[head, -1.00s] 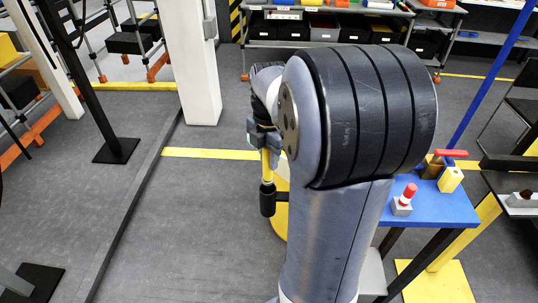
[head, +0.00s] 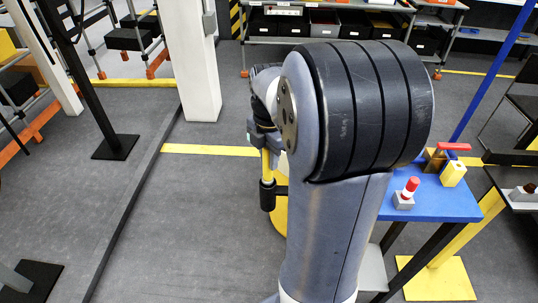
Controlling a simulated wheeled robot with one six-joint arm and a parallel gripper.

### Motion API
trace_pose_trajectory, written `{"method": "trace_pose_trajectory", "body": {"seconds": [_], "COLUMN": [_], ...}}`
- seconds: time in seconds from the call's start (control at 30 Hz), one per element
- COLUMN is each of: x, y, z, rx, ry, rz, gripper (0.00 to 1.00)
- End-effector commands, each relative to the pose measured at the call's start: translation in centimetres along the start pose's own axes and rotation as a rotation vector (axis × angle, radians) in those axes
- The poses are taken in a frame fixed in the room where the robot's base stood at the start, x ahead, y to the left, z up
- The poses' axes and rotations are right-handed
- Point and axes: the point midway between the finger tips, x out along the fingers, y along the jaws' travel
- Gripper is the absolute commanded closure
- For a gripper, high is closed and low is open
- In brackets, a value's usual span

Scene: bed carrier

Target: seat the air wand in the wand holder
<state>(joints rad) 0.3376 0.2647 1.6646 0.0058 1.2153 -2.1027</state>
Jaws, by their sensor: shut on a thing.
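My gripper (head: 262,134) is partly hidden behind my large arm joint, left of the picture's middle. It is shut on the air wand (head: 266,163), a slim yellow rod that points down. At the rod's lower end is a black cylinder (head: 267,197), with a short dark bar on its right running behind my arm. I cannot tell whether this cylinder is part of the wand or the wand holder around it. No other wand holder can be made out. A yellow surface (head: 281,218) shows just behind and below the cylinder, mostly hidden by my arm.
A blue table (head: 440,205) on the right carries a red-capped fitting (head: 406,193), a yellow block (head: 453,173) and a red-handled part (head: 452,148). A white pillar (head: 196,70) stands behind on the left. A dark stand (head: 117,147) is farther left. The floor between is clear.

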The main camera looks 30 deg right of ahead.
Motion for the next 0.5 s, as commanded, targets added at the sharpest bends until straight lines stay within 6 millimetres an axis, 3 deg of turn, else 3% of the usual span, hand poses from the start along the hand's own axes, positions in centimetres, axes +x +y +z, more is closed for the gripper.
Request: {"method": "trace_pose_trajectory", "body": {"seconds": [0.5], "x": [1.4], "y": [0.0], "z": [0.0], "rx": [0.000], "ry": [0.000], "rz": [-0.001], "gripper": [1.00]}}
